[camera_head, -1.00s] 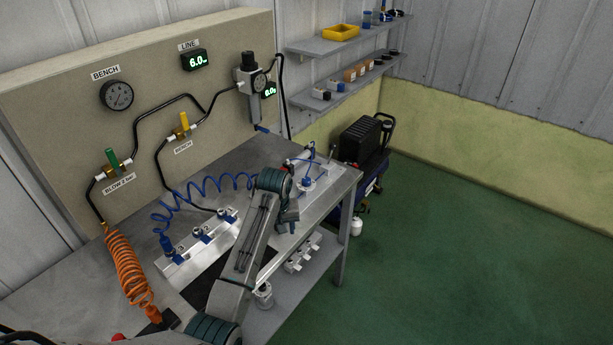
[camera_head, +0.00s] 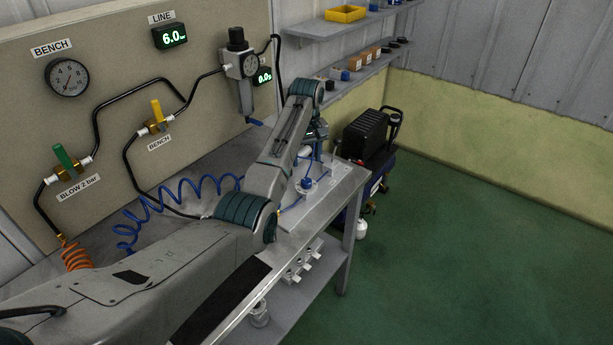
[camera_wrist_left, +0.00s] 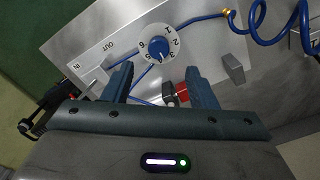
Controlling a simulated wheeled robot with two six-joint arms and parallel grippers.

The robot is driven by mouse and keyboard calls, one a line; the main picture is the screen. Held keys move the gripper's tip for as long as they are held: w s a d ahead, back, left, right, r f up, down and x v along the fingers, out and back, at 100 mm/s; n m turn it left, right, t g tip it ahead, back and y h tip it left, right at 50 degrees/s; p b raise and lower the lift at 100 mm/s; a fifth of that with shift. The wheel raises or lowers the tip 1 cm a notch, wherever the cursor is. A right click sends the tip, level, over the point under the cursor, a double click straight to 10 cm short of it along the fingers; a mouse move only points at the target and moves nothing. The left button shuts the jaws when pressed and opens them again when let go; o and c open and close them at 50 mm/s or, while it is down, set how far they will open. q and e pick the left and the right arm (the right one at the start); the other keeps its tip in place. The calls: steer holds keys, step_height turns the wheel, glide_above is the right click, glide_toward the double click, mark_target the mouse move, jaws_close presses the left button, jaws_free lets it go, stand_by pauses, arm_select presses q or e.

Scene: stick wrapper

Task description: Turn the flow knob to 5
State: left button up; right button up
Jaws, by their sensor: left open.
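The flow knob (camera_wrist_left: 159,49) is a blue knob on a round white dial with numbers around it, on a pale metal plate (camera_wrist_left: 105,40) marked IN and OUT. Its white mark seems to point to the lower side of the dial, between the 5 and the 3; the exact reading is unclear. In the head view the knob (camera_head: 306,183) is small and blue near the bench's right end. My left gripper (camera_wrist_left: 160,78) is open and empty, its fingertips just short of the dial, one toward each side. In the head view the left gripper (camera_head: 317,135) is partly hidden by its own arm. My right gripper is out of view.
Blue tubing (camera_wrist_left: 190,18) runs from a fitting beside the dial. A red part (camera_wrist_left: 182,91) shows between the fingers. The back panel holds a regulator (camera_head: 241,65) and valves. A compressor (camera_head: 368,140) stands beyond the bench.

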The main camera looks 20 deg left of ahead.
mark_target(307, 180)
arm_select(q)
steer(key=f, duration=0.2)
steer(key=f+p, duration=0.1)
steer(key=f, duration=0.5)
steer(key=shift+w+a+f, duration=0.1)
steer(key=shift+w+a, duration=0.05)
steer(key=shift+w, duration=0.25)
steer(key=shift+s+f+p, duration=0.2)
steer(key=shift+f+p, duration=0.1)
steer(key=shift+f, duration=0.05)
steer(key=shift+w+f, duration=0.1)
steer(key=shift+f, duration=0.05)
steer(key=c, duration=1)
